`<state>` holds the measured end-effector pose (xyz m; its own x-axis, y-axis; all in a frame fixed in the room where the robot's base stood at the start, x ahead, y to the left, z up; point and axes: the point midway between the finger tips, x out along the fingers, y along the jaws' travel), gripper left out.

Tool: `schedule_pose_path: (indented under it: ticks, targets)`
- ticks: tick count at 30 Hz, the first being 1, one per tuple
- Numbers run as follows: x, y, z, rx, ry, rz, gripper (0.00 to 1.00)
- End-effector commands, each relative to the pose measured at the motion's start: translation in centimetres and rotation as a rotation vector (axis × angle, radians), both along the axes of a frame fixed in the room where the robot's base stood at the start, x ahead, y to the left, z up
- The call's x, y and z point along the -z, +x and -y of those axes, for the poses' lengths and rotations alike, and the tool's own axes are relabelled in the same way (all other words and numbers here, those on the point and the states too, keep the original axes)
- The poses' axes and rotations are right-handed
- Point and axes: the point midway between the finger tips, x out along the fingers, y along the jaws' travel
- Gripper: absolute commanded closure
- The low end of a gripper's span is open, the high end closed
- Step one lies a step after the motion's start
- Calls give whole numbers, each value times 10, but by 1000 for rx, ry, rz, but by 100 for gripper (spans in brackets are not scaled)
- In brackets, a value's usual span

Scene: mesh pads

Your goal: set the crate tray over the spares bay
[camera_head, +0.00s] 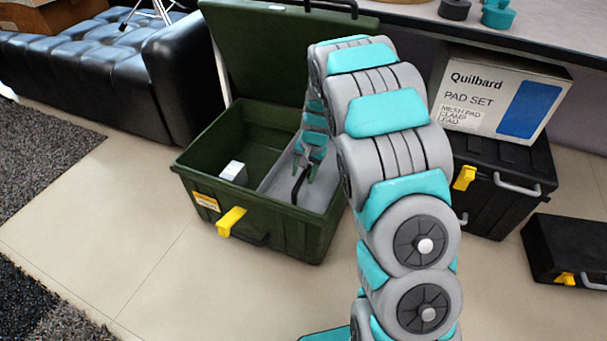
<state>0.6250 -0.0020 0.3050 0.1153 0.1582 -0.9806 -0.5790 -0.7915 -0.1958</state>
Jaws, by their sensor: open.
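A green crate (285,232) stands open on the tiled floor, its lid (275,50) raised at the back. A grey tray (322,197) lies in the right part of the crate, with a black curved handle (299,186) standing up from it. The left part is an open bay (220,150) with a small white box (234,172) in it. My gripper (306,171) is open and points down at the handle. I cannot tell whether it touches the handle. My arm hides the crate's back right corner and part of the tray.
A black case (500,195) with a Quilbard pad-set box (500,92) on it stands to the right, and a smaller black case (567,248) lies beyond. A black tufted bench (110,65) is at the back left. The floor in front of the crate is clear.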

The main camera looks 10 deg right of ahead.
Motion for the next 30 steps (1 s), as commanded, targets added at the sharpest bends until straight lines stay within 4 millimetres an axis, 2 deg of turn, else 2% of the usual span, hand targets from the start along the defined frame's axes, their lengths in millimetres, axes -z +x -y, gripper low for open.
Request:
schedule_pose_path:
  ticks: [6,20,30]
  targets:
    - [0,0,0,0,0,0,49]
    - [0,-1,0,-1,0,-1,100]
    - [0,-1,0,-1,0,-1,100]
